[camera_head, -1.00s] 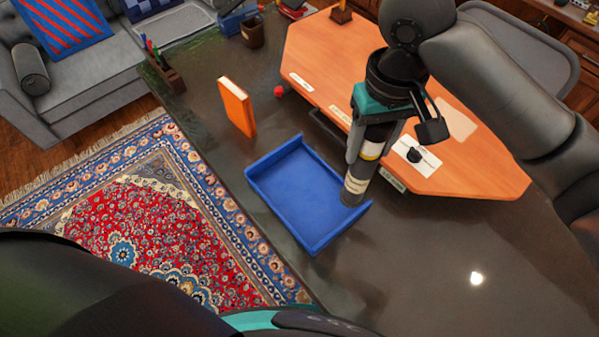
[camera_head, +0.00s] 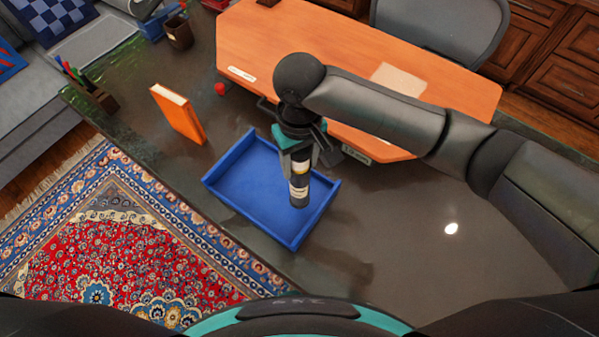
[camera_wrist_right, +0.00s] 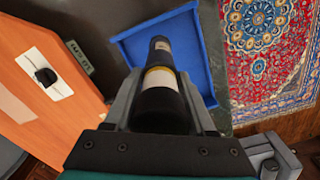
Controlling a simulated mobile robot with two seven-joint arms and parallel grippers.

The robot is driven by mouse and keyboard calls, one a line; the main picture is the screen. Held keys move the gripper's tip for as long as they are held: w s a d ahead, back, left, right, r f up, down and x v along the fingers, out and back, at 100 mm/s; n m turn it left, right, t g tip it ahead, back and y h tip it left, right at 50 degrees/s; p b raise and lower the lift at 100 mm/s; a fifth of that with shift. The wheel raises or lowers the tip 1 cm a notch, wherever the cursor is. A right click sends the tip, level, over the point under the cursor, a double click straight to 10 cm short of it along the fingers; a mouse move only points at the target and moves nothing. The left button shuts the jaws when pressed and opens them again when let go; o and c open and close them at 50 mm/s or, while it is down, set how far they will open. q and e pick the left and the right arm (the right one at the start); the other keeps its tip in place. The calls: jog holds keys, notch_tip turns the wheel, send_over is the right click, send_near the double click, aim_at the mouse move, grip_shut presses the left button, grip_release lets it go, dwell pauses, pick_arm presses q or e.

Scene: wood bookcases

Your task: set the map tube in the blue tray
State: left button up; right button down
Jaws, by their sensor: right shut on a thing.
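The map tube is a dark cylinder with a cream label and a yellow band (camera_head: 299,190). My right gripper (camera_head: 300,162) is shut on its upper part and holds it roughly upright. The blue tray (camera_head: 232,203) lies on the dark desk, and the tube shows over its right part in the head view. I cannot tell whether the tube's lower end touches the tray floor. In the right wrist view the tube (camera_wrist_right: 160,78) points away between the fingers toward the tray (camera_wrist_right: 205,50). My left gripper is not in view.
An orange book (camera_head: 178,114) stands behind the tray at the left. A raised orange desktop (camera_head: 300,55) is behind my right arm, with a small red object (camera_head: 220,89) near its left edge. Pen holders stand at the far left. The dark desk is clear at the front right.

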jog(key=shift+f+b, duration=0.35)
jog(key=shift+f, duration=2.05)
jog(key=shift+c, duration=1.1)
grip_release()
notch_tip(320, 180, up, 12)
jog(key=shift+r+p, duration=0.15)
jog(key=shift+p, duration=0.75)
